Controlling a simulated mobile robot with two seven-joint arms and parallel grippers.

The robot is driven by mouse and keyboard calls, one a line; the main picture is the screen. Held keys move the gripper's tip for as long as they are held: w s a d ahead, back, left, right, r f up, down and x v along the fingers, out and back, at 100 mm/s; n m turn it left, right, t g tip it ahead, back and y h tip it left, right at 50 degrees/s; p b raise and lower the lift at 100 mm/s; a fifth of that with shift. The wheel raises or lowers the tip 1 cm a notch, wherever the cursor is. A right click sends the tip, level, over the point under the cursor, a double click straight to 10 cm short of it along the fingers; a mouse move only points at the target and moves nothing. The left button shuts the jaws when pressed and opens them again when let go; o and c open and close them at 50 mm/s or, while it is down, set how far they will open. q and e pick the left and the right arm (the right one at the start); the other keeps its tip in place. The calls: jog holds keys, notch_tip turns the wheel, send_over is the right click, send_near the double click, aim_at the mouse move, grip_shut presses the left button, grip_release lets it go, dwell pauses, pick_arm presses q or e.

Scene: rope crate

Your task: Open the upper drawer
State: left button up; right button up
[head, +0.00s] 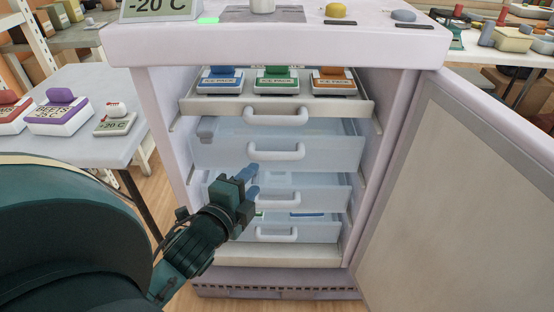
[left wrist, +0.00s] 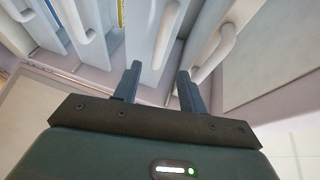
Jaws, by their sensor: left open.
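The freezer (head: 408,110) stands with its door (head: 460,180) swung open to the right. Below a top tray (head: 355,106) with its own handle sits the upper translucent drawer (head: 330,150), with a white handle (head: 276,151). Two more translucent drawers with handles lie below. My left gripper (head: 250,178) is in front of the drawers, left of the handles and lower than the upper drawer's handle. In the left wrist view its open fingers (left wrist: 159,78) hold nothing; a white handle (left wrist: 166,38) lies beyond the gap between them. My right gripper is out of view.
Several ice packs (head: 277,80) lie on the top tray. A side table (head: 85,140) at the left carries labelled boxes, one marked beets (head: 62,112). The open door bounds the space at the right. Some floor (head: 180,190) shows between table and freezer.

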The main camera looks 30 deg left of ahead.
aim_at(272, 159)
pick_arm(q)
jog(key=b+x, duration=0.2)
jog(key=x, duration=0.8)
jog(key=shift+w+f, duration=0.15)
jog(key=shift+w, duration=0.15)
jog(key=shift+w+f, duration=0.1)
jog(key=shift+w, duration=0.65)
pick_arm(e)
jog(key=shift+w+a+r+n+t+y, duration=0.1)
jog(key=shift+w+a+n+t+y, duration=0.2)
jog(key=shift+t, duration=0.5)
pick_arm(q)
grip_shut()
